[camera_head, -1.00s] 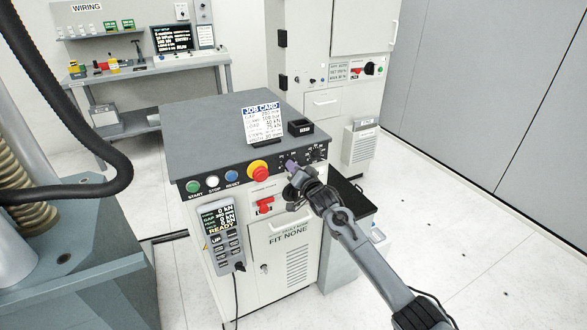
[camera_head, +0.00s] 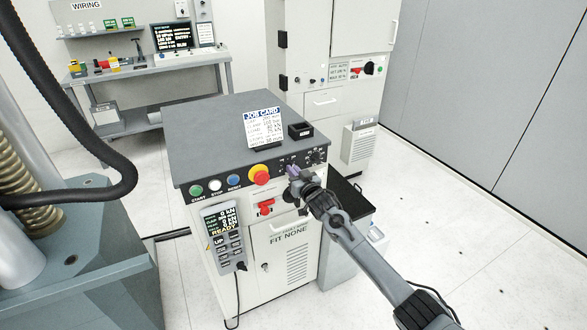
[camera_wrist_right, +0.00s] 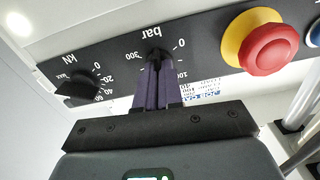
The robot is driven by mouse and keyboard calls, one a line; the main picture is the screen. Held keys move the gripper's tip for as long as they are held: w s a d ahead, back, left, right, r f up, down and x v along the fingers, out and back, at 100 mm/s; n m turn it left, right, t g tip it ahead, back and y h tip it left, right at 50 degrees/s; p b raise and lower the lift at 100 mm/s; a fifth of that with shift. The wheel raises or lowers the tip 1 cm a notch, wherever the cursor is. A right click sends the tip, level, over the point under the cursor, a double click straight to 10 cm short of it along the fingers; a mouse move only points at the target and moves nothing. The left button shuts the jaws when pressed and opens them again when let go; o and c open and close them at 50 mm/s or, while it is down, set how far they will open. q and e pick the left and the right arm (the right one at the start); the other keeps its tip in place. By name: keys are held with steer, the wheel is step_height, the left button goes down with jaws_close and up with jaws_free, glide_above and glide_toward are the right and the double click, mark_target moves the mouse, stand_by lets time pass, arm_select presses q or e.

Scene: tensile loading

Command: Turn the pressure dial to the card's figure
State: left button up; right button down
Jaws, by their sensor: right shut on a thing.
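The pressure dial (camera_wrist_right: 156,54) is a black knob on the dark panel strip, under a scale marked "bar", in the right wrist view. My right gripper (camera_wrist_right: 155,70) is shut on it; its purple fingertips hide much of the knob and its pointer. In the head view the right gripper (camera_head: 291,172) is at the front panel of the grey-topped console, and the arm hides the dial. The job card (camera_head: 264,127) stands upright on the console top; its figures are too small to read surely. My left gripper is not in view.
A red emergency button on a yellow collar (camera_head: 258,174) sits left of the gripper. The kN knob (camera_wrist_right: 76,92) is beside the dial in the wrist view. A hand pendant (camera_head: 222,232) hangs on the console front. A small black box (camera_head: 300,130) stands near the card.

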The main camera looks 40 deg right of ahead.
steer(key=shift+n+p, duration=1)
steer(key=shift+n, duration=3.3)
steer(key=c, duration=1.3)
jaws_free()
